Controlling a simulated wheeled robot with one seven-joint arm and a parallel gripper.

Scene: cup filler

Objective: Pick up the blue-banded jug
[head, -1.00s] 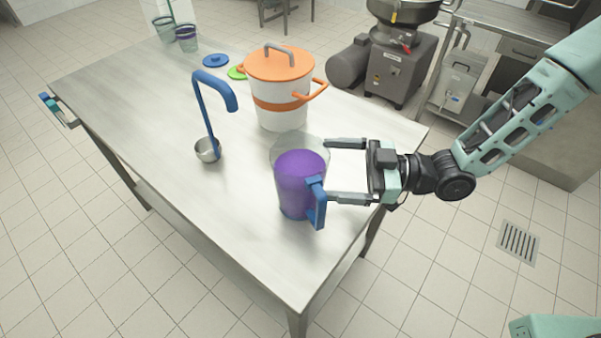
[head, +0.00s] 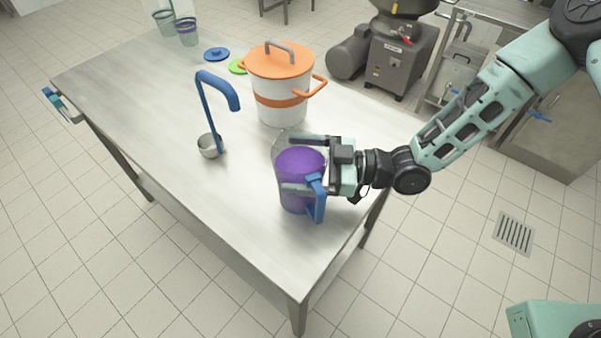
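The clear jug (head: 302,166) holds purple contents and stands upright near the right edge of the metal table (head: 180,170). It has a blue handle (head: 319,204) towards the front right and blue at its base. My gripper (head: 286,163) reaches in from the right with its fingers wide apart. One finger passes along the far side of the jug's upper part, the other across its near side, above the handle. I cannot tell whether either finger touches the jug.
A white pot (head: 281,107) with an orange lid and band stands behind the jug. A blue-handled ladle (head: 210,146) stands to the left. Blue (head: 216,54) and green (head: 239,66) lids and two cups (head: 186,34) are at the far end. The table's front is clear.

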